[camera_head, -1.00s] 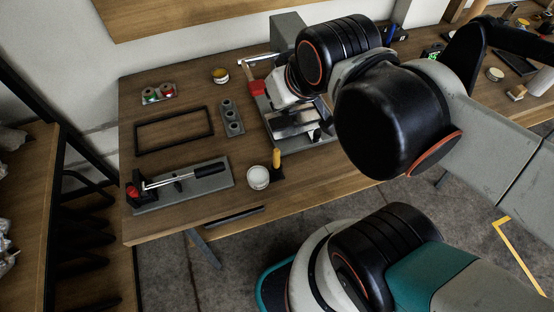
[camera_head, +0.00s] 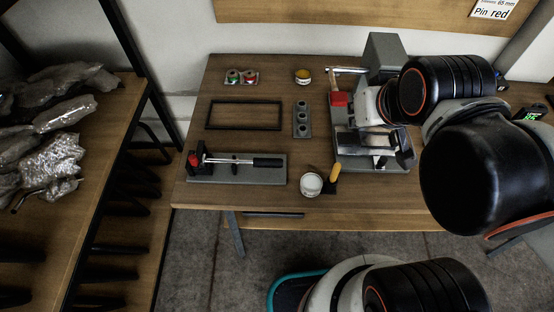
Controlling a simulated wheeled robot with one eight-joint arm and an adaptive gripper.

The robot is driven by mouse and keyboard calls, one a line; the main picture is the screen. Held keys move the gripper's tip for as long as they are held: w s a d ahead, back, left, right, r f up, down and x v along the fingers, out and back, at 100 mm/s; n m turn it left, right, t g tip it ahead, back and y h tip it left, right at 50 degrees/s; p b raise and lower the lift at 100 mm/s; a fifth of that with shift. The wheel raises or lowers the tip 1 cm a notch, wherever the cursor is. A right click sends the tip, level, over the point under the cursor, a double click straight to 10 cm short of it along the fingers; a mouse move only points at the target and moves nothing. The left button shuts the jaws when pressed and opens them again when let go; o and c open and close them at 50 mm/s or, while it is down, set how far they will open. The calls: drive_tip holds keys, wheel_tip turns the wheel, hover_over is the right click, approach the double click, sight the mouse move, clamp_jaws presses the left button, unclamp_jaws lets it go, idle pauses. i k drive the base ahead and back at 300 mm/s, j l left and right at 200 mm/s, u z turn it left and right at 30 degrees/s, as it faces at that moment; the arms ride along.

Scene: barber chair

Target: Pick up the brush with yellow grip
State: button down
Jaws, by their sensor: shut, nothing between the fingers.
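The brush with yellow grip (camera_head: 335,173) is near the table's front edge, just right of a white round jar (camera_head: 311,184). Its yellow grip points up and away; its dark lower end is beside the jar. My gripper (camera_head: 380,158) is right of the brush and a little farther back, over the grey machine at the table's right. It looks shut and empty, but its fingers are small and hard to tell from the dark machine parts. It is apart from the brush.
A lever tool (camera_head: 270,176), a black frame (camera_head: 209,116), a grey three-hole block (camera_head: 297,131) and a yellow tin (camera_head: 302,76) stand left. Bare wood lies between them.

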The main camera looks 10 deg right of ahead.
sight(337, 167)
drive_tip(key=k+j+u, duration=0.1)
drive_tip(key=k, duration=0.55)
drive_tip(key=k+j, duration=0.1)
drive_tip(key=k, duration=0.6)
drive_tip(key=k+j+u, duration=0.15)
drive_tip(key=k, duration=0.5)
